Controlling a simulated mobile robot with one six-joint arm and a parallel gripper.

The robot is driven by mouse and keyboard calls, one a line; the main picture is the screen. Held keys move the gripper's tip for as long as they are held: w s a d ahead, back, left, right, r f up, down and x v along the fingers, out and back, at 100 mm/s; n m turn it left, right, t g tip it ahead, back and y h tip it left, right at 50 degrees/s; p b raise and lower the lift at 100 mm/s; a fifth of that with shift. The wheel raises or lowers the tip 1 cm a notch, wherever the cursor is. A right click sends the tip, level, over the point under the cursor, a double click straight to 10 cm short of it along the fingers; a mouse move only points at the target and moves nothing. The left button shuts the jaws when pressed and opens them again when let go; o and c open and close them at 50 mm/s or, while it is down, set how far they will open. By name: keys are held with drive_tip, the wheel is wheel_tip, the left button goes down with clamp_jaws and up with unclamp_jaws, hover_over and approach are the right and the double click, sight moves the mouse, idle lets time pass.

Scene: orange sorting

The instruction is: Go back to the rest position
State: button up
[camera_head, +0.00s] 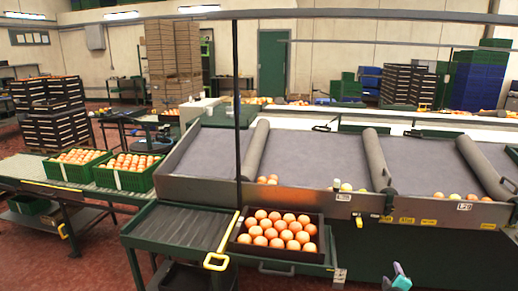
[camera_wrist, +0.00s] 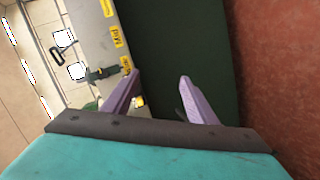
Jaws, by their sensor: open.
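My gripper (camera_wrist: 160,78) is open in the wrist view, with its two purple fingers apart and nothing between them. In the head view my gripper (camera_head: 397,274) shows only as a small teal and purple part at the bottom edge, right of centre. It is in front of the dark green side of the sorting bench and clear of the oranges. The dark crate (camera_head: 240,247) full of oranges stands to its left on a green shelf. The rest of my arm is out of the head view.
The sorting bench (camera_head: 400,221) has sloped grey chutes with a few oranges at their lower edges. Two green crates (camera_head: 126,180) of oranges stand on the conveyor at left. An empty dark tray surface (camera_head: 175,228) is beside the orange crate. Red floor (camera_head: 60,272) is open at lower left.

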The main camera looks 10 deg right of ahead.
drive_tip(key=s+a+f+m+g+y, duration=0.25)
drive_tip(key=s+a+f+g, duration=0.2)
drive_tip(key=a+f, duration=0.85)
drive_tip(key=s+a+f+m+g+y, duration=0.2)
drive_tip(key=s+a+f+m+g, duration=0.3)
drive_tip(key=a+f, duration=0.7)
drive_tip(key=s+a+f+g+y, duration=0.1)
drive_tip(key=s+a+g, duration=0.3)
drive_tip(key=s+a, duration=0.8)
drive_tip(key=s+a+f+g+y, duration=0.1)
drive_tip(key=s+a+g, duration=0.3)
drive_tip(key=s+a, duration=0.9)
drive_tip(key=shift+s+a+f+y, duration=0.25)
drive_tip(key=shift+s+f+y, duration=0.05)
drive_tip(key=shift+y, duration=0.55)
drive_tip(key=shift+n, duration=0.25)
